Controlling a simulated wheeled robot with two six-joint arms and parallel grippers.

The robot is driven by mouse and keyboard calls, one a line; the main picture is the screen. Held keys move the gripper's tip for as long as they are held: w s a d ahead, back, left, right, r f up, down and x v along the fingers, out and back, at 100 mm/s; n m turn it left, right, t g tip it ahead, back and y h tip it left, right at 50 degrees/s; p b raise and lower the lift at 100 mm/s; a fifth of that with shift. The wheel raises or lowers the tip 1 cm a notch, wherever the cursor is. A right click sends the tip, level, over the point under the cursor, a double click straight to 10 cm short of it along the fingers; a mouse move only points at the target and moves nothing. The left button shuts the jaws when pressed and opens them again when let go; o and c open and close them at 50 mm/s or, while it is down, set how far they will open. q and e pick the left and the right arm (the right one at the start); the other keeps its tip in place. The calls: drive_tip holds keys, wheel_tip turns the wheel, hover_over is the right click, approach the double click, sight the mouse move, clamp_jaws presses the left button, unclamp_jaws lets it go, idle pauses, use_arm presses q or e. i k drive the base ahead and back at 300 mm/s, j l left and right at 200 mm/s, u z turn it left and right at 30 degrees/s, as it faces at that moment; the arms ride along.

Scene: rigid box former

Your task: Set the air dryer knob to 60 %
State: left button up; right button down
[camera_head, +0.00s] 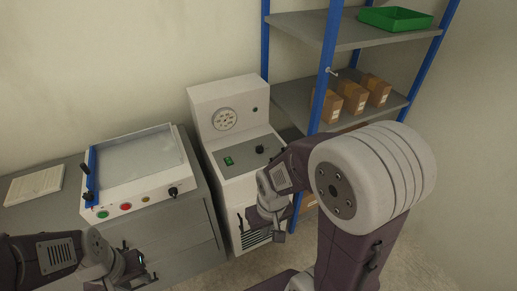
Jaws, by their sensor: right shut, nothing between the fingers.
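The air dryer (226,105) looks to be the white upright cabinet at the centre, with a round dial or vent on its raised back. Its black knob (261,149) sits on the grey sloped panel, to the right of a green switch (229,160). The knob's pointer and scale are too small to read. My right gripper (262,226) is shut and empty in front of the cabinet, lower in the picture than the knob and apart from it. My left gripper (138,268) is at the lower left, away from the dryer; its fingers are too small to judge.
A bench machine (142,157) with a blue bar, coloured buttons and its own black knob (172,191) stands left of the dryer on a grey cabinet. A blue-post shelf (325,70) with cartons (353,97) and a green tray (395,18) stands right.

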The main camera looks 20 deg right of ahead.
sight(260, 150)
drive_tip(key=i+l+u, duration=0.25)
drive_tip(key=l, duration=0.3)
drive_tip(key=i+l+u, duration=0.25)
drive_tip(key=l, duration=0.4)
drive_tip(key=i, duration=0.1)
